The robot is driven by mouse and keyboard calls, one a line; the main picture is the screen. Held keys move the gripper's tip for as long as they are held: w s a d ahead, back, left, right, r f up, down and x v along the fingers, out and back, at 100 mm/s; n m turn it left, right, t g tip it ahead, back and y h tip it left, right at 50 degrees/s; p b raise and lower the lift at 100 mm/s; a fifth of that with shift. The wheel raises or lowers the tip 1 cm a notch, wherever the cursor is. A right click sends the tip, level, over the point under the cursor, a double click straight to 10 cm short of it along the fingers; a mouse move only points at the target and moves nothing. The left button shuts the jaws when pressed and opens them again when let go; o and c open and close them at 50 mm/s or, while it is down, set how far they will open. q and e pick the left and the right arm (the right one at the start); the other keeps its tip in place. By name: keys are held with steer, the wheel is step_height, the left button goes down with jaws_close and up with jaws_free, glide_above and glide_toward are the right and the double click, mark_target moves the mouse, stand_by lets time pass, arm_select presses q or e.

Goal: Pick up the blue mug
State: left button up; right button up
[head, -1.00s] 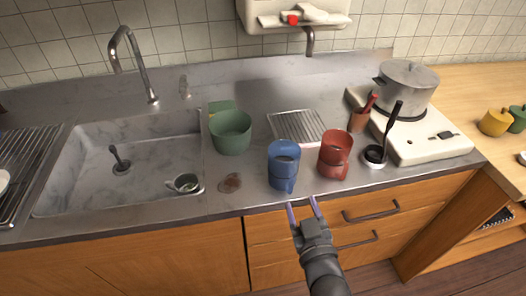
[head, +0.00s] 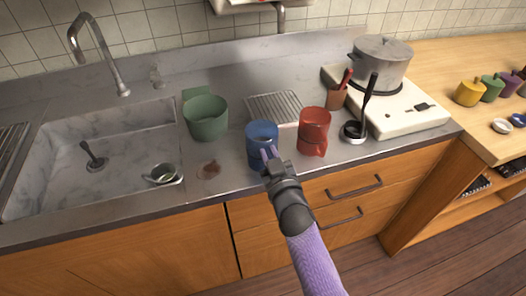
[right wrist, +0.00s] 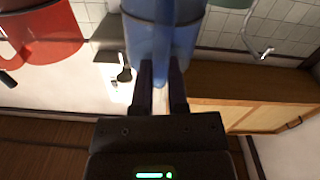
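The blue mug (head: 262,139) stands upright on the grey counter, between the green pot and the red mug, its handle towards me. My right gripper (head: 270,152) is at the handle side of the mug. In the right wrist view the blue mug (right wrist: 165,38) fills the top middle, and the two dark fingers (right wrist: 163,80) stand close together on either side of its handle. They look shut on the handle; the exact contact is partly hidden. My left gripper is not in view.
A red mug (head: 313,130) stands close to the right, with a ladle (head: 354,131) beyond it. A green pot (head: 206,117) and a reddish-brown patch (head: 209,169) are to the left. The sink (head: 60,160) is further left, a rack (head: 274,107) behind.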

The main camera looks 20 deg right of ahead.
jaws_close()
